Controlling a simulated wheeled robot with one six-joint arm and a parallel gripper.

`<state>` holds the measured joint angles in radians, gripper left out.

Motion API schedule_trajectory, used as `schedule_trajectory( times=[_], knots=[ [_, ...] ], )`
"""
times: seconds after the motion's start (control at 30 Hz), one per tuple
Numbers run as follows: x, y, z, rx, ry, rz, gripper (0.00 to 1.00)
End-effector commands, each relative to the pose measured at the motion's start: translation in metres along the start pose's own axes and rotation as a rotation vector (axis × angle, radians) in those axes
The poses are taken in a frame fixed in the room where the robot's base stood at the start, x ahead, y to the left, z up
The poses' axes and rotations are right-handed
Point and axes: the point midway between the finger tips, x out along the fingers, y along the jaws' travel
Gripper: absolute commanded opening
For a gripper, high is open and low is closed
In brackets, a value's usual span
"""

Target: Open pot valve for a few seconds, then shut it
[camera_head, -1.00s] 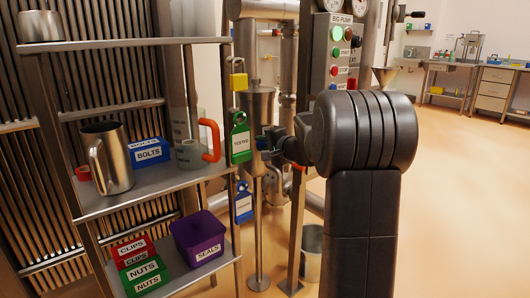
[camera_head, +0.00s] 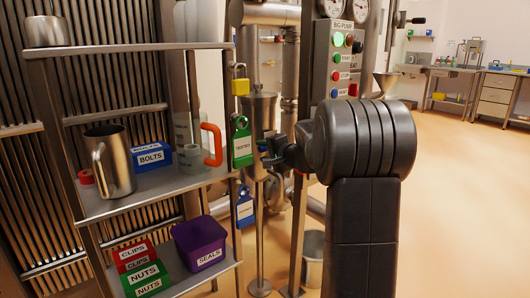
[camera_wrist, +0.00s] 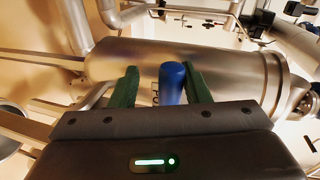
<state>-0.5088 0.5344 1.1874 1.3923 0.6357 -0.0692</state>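The steel pot (camera_head: 262,108) stands behind the shelf's right post, partly hidden by the post and hanging tags. In the wrist view its shiny body (camera_wrist: 215,62) lies across the picture. A blue handle (camera_wrist: 172,83) points toward the camera in front of the pot; I take it to be the valve's. A label beside it is mostly hidden. My gripper (camera_wrist: 161,86) is open, with one green finger on each side of the blue handle. A gap shows at the left finger; the right finger is very near the handle. In the head view my gripper (camera_head: 269,150) is small and dark beside the pot.
A shelf (camera_head: 140,195) on the left carries a mug (camera_head: 109,163) and several labelled bins. A yellow padlock (camera_head: 240,80) and green tag (camera_head: 241,145) hang near the pot. A pump panel (camera_head: 337,65) stands right of it. The floor at right is clear.

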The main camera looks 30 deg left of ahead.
Motion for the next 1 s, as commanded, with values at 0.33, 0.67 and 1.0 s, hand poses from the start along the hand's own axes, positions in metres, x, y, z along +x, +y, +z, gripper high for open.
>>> schedule_trajectory(
  times=[0.33,0.67,1.0],
  knots=[
    [-0.001,-0.002,0.0,0.0,0.0,-0.002,0.41],
    [-0.048,-0.004,-0.002,0.001,0.005,-0.002,0.41],
    [-0.119,-0.003,-0.001,0.001,0.003,-0.002,0.41]
  ],
)
